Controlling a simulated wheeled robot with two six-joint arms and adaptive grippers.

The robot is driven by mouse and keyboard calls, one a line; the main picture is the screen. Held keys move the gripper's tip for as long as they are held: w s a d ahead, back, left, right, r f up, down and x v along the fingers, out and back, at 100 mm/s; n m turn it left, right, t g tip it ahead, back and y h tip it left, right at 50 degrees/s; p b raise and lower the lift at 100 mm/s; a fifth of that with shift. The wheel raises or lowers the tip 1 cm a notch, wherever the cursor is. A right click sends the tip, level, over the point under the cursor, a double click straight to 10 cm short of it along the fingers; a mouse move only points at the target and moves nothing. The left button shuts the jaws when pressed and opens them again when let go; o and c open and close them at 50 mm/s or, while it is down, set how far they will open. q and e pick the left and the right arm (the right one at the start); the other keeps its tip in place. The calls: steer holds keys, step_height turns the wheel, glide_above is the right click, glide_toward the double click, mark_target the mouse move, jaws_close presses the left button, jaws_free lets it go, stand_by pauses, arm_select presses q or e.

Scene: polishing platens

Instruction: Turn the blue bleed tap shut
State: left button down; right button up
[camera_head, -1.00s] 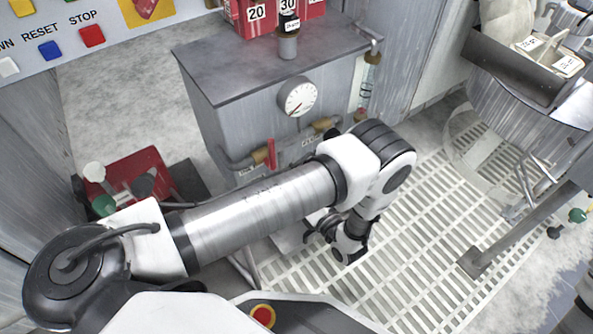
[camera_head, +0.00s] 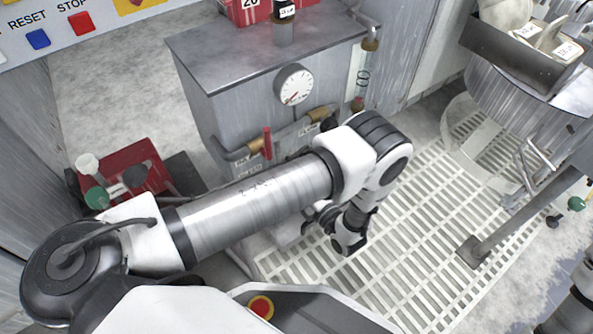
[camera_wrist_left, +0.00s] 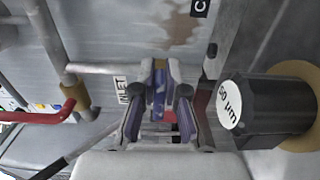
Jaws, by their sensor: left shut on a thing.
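The blue bleed tap (camera_wrist_left: 160,82) shows as a small blue-purple piece between my fingertips in the left wrist view, under the grey pipework. My left gripper (camera_wrist_left: 160,95) is shut on it, with a finger on each side. The fingers hide part of the tap, so how far it is turned cannot be told. In the head view my left gripper (camera_head: 322,213) is low at the front of the grey tank (camera_head: 250,95), partly behind my own arm. The tap is hidden there. My right gripper is not in view.
A red-handled valve (camera_head: 267,143) sits on the pipe below the gauge (camera_head: 294,85). A black cylinder labelled 50 µm (camera_wrist_left: 275,105) stands close right of my fingers in the wrist view. A red tray (camera_head: 125,170) lies at left. White floor grating (camera_head: 400,260) is open at right.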

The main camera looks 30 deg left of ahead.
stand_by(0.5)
arm_select(q)
steer(key=c, duration=1.2)
jaws_free()
